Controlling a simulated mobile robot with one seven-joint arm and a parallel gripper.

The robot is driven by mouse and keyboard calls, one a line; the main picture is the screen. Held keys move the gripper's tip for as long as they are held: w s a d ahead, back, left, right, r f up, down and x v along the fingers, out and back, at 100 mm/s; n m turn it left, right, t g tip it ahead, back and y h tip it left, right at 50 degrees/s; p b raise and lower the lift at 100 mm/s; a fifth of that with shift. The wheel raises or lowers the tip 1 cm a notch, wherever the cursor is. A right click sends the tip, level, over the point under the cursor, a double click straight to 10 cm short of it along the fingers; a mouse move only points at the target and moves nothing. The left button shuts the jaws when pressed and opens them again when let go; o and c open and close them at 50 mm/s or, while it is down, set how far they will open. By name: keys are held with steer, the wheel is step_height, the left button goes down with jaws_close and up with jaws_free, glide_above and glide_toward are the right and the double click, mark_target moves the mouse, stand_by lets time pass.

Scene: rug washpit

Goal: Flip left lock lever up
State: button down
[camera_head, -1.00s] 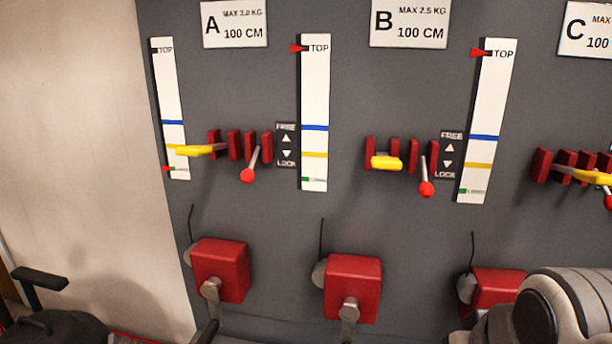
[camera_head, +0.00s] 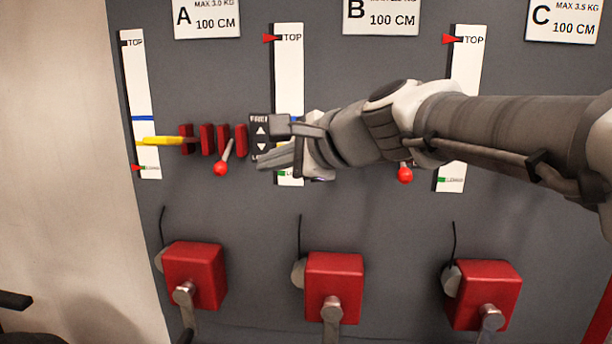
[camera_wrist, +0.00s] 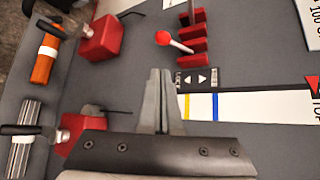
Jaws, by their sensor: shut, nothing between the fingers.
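The left lock lever is a thin rod with a red ball (camera_head: 220,168) under panel A. It points down and slightly left, from between red blocks (camera_head: 223,139). It also shows in the wrist view as a red ball (camera_wrist: 162,38) on a pale rod, above my gripper. My gripper (camera_head: 262,165) is shut and empty, a short way right of the ball, in front of the FREE/LOCK plate (camera_head: 261,120). In the wrist view the closed fingers (camera_wrist: 161,75) point up toward the blocks and do not touch the lever.
Red crank boxes (camera_head: 195,274) (camera_head: 334,288) (camera_head: 482,294) project from the panel below. My arm covers much of station B, whose red ball (camera_head: 405,175) shows below it. White gauge strips (camera_head: 141,80) line the panel.

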mark_target(226, 156)
steer(key=shift+w+a+r, duration=0.1)
stand_by(0.3)
steer(key=x, duration=1)
steer(key=shift+r+p, duration=0.3)
steer(key=shift+p, duration=0.4)
